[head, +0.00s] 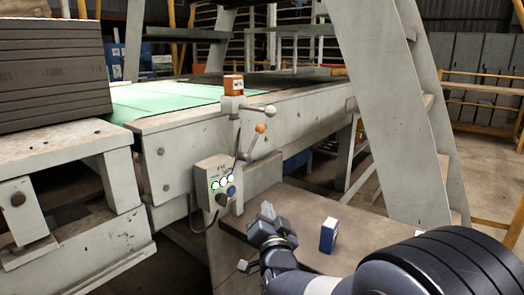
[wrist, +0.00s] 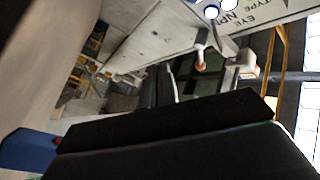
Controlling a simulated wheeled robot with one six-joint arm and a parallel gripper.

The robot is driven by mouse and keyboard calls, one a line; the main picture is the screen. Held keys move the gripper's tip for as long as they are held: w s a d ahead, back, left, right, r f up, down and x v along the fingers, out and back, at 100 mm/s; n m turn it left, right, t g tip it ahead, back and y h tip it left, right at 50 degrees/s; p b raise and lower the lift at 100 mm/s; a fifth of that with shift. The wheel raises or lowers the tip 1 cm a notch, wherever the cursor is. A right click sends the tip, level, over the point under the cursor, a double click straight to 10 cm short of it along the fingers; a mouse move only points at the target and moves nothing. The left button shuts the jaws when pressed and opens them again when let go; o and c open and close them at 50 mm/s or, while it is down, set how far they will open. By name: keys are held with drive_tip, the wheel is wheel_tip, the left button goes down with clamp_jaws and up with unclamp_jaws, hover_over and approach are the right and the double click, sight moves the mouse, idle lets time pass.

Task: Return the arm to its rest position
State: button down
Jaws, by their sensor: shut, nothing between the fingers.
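My gripper (head: 267,212) shows in the head view in front of the grey machine, above the brown tabletop and below the control box. It is shut and holds nothing. My dark arm runs from it to the lower right. In the wrist view, dark gripper parts fill the lower middle, and the scene is strongly tilted. A small blue box with a white top (head: 328,236) stands upright on the tabletop (head: 290,240), right of my gripper and apart from it. A blue shape (wrist: 25,150) at the lower left of the wrist view may be this box.
The control box (head: 217,184) with lit buttons is on the machine, left of and above my gripper. A slanted grey post (head: 385,90) rises at the right.

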idle(0.3)
drive_tip(key=w+a, duration=0.1)
drive_tip(key=a, duration=0.1)
drive_tip(key=w+a+b, duration=0.1)
drive_tip(key=w+a, duration=0.1)
drive_tip(key=shift+w+a+f, duration=0.1)
drive_tip(key=shift+w+f, duration=0.05)
drive_tip(key=shift+f, duration=0.05)
drive_tip(key=r+p, duration=0.1)
drive_tip(key=p, duration=0.3)
idle(0.4)
